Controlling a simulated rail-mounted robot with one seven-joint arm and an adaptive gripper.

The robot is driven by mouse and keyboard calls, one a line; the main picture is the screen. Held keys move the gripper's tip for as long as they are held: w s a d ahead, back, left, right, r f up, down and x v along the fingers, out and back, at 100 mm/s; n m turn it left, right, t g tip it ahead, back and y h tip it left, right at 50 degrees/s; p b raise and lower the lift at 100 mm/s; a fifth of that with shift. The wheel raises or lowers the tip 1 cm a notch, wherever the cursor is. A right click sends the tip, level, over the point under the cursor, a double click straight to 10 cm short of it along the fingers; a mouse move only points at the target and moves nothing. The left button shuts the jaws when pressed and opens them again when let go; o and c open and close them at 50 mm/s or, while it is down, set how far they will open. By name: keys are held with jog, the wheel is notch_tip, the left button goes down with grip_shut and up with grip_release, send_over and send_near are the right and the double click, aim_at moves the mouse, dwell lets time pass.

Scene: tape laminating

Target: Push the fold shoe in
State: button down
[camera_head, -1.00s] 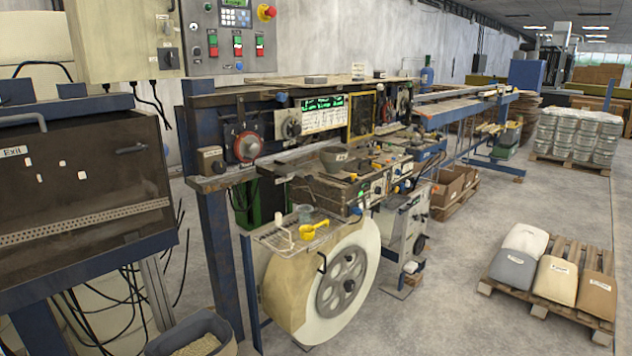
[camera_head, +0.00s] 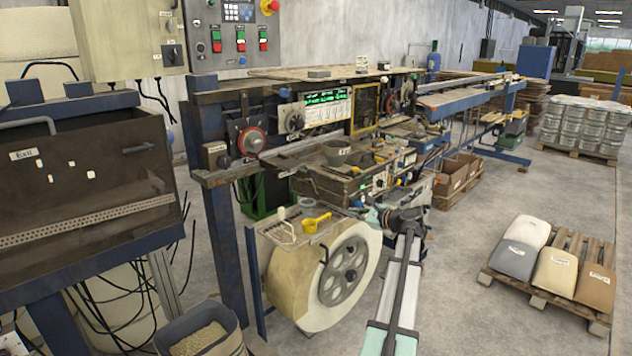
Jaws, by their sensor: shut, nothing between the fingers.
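The laminating machine (camera_head: 330,186) stands along the wall in the middle of the view, with dials, a green-lit display and small parts on its bench. I cannot tell which of these small parts is the fold shoe at this size. My arm (camera_head: 403,275) rises from the bottom edge in front of the machine's right part. Its upper joint (camera_head: 408,220) is beside the large tape reel (camera_head: 343,275), on the right of it in the picture. I cannot make out my gripper's fingers or any contact with the machine.
A wire shelf with a yellow scoop (camera_head: 312,222) sits above the reel. A bin of pellets (camera_head: 203,338) is at the bottom left. A pallet with sacks (camera_head: 553,262) stands on the right. The floor between my arm and the pallet is clear.

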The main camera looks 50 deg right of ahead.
jog(key=shift+w+d+r+m+t, duration=0.65)
jog(key=shift+w+r+m+t, duration=0.85)
jog(key=shift+r+m, duration=2.1)
jog(key=w+p, duration=0.4)
jog(key=w, duration=0.9)
jog(key=shift+d+r+p, duration=0.25)
jog(key=shift+d+p, duration=0.15)
